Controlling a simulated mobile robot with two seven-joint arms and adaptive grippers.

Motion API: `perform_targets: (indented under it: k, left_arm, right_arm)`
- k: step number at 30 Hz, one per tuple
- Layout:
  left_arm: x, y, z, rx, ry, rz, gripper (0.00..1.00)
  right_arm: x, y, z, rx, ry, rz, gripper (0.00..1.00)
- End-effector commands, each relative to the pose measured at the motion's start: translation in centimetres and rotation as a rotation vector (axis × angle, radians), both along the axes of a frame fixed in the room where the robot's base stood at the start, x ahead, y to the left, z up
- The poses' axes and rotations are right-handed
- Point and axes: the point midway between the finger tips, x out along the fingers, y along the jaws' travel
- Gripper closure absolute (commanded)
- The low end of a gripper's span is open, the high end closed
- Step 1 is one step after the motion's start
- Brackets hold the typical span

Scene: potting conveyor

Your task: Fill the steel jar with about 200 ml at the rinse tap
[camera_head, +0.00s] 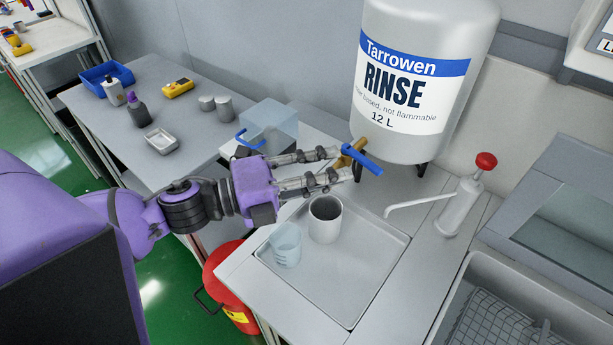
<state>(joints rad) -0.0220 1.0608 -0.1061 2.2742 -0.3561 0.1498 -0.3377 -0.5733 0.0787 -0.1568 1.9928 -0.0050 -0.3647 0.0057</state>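The rinse tap has a brass body (353,148) and a blue lever (364,160). It sits low on the front of a large grey tank (415,75) labelled "Tarrowen RINSE 12 L". A pale grey open jar (325,222), apparently the steel jar, stands upright in the shallow tray (345,300) below the tap. Its inside is dark, and I cannot tell whether it holds liquid. My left gripper (344,164) is open, its two fingers apart and pointing right, with the tips at the tap beside the lever. I cannot tell whether they touch it. My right gripper is out of view.
A clear graduated beaker (286,246) stands in the tray, left of the jar. A red-topped pump bottle (461,205) with a long spout is at right. A translucent box (268,124) is behind my gripper. A red bin (226,268) stands below.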

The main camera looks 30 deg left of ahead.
Motion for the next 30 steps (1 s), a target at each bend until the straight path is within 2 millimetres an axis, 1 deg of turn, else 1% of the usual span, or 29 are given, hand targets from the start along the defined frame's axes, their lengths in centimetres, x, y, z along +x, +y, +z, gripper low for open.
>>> perform_targets:
  k: [1,3,9,20,26,28,29,30]
  left_arm:
    - [-0.6,0.7,-0.1,-0.001,0.004,0.004,0.73]
    - [-1.3,1.3,-0.1,0.0,0.003,0.003,0.73]
    - [-2.6,2.6,0.0,0.001,0.001,0.001,0.73]
    - [-2.9,2.9,0.0,0.0,-0.001,0.0,0.73]
    - [-2.8,2.9,0.2,-0.001,-0.005,-0.001,0.98]
    - [-2.3,2.6,1.1,-0.002,-0.028,-0.008,1.0]
    - [-1.9,2.3,1.8,-0.001,-0.046,-0.015,1.0]
    - [-1.3,1.9,3.0,0.001,-0.076,-0.028,1.0]
  right_arm:
    - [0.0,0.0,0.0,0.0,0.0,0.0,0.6]
    - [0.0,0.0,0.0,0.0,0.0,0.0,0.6]
    - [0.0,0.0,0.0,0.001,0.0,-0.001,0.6]
    - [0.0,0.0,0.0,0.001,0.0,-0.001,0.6]
    - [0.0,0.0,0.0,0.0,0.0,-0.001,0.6]
    - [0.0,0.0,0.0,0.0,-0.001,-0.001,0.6]
    - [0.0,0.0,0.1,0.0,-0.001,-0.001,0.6]
    - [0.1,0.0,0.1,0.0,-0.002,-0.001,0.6]
